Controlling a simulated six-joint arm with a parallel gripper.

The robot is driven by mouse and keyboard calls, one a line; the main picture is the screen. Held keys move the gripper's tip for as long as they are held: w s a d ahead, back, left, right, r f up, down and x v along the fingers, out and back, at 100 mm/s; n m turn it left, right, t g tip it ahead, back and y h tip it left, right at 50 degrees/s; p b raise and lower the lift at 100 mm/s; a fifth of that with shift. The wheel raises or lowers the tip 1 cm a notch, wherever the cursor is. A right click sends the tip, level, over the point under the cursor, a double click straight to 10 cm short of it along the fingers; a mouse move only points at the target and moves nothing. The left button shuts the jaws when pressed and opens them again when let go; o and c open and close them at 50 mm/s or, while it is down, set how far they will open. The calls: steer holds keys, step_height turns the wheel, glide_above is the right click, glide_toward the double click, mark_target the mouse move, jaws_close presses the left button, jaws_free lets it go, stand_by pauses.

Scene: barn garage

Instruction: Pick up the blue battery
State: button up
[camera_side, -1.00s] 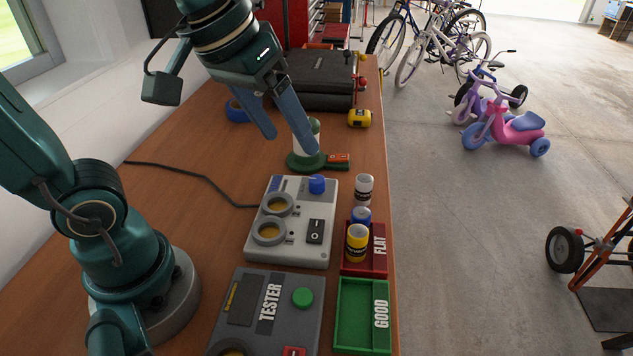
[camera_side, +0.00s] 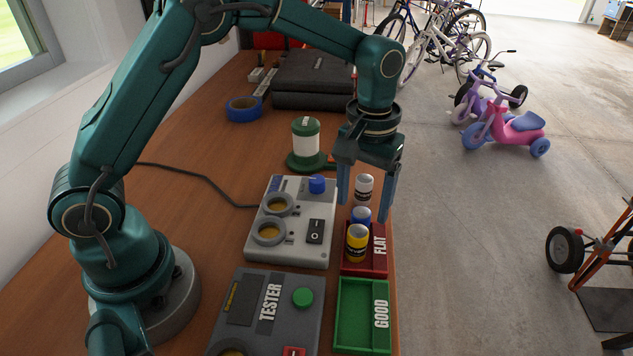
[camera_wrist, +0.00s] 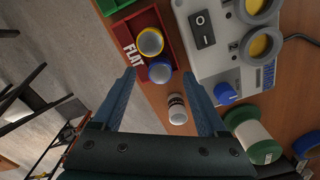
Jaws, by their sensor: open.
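The blue battery (camera_side: 361,213) stands in the red FLAT tray (camera_side: 378,262), behind a yellow battery (camera_side: 357,246) that partly hides it. In the wrist view the blue battery (camera_wrist: 159,73) shows from above, between the fingertips in the picture and close beside the yellow battery (camera_wrist: 150,41). My gripper (camera_side: 364,210) is open and empty, pointing down over the far end of the tray. Its fingers (camera_wrist: 159,74) spread to either side, and their exact height above the battery is hard to tell.
A white battery (camera_side: 364,187) stands just behind the tray. A grey charger (camera_side: 290,246) with a blue knob (camera_side: 316,184) lies left of it. The green GOOD tray (camera_side: 346,316) is in front, beside the tester (camera_side: 240,305). A green-and-white spool (camera_side: 305,141) stands behind the charger.

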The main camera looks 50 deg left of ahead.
mark_target(361, 213)
steer(key=shift+f, duration=1.8)
jaws_close()
steer(key=shift+r, duration=0.15)
